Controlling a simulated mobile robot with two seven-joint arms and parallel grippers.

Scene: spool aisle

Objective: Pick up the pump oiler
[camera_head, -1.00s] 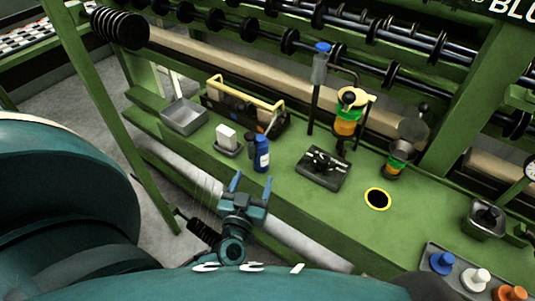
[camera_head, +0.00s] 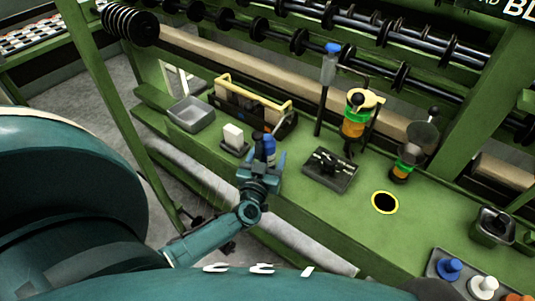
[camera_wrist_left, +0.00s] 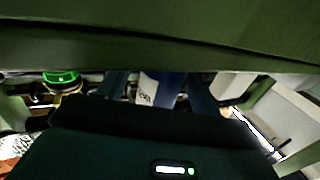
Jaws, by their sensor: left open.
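A small blue bottle with a dark top and a white label, which I take to be the pump oiler (camera_head: 268,146), stands upright on the green bench. My left gripper (camera_head: 265,160) is open at its near side, fingers pointing at it and hiding its lower part. In the left wrist view the bottle's blue body and white label (camera_wrist_left: 147,88) show between the two spread fingers (camera_wrist_left: 158,92). I cannot tell whether either finger touches it. My right gripper is not in view.
Left of the bottle are a white block on a dark tray (camera_head: 233,137) and a grey bin (camera_head: 191,113). Behind is a toolbox with a yellow handle (camera_head: 253,92). To the right are a black fixture (camera_head: 331,170) and a yellow-rimmed hole (camera_head: 385,202). Bare bench lies around the hole.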

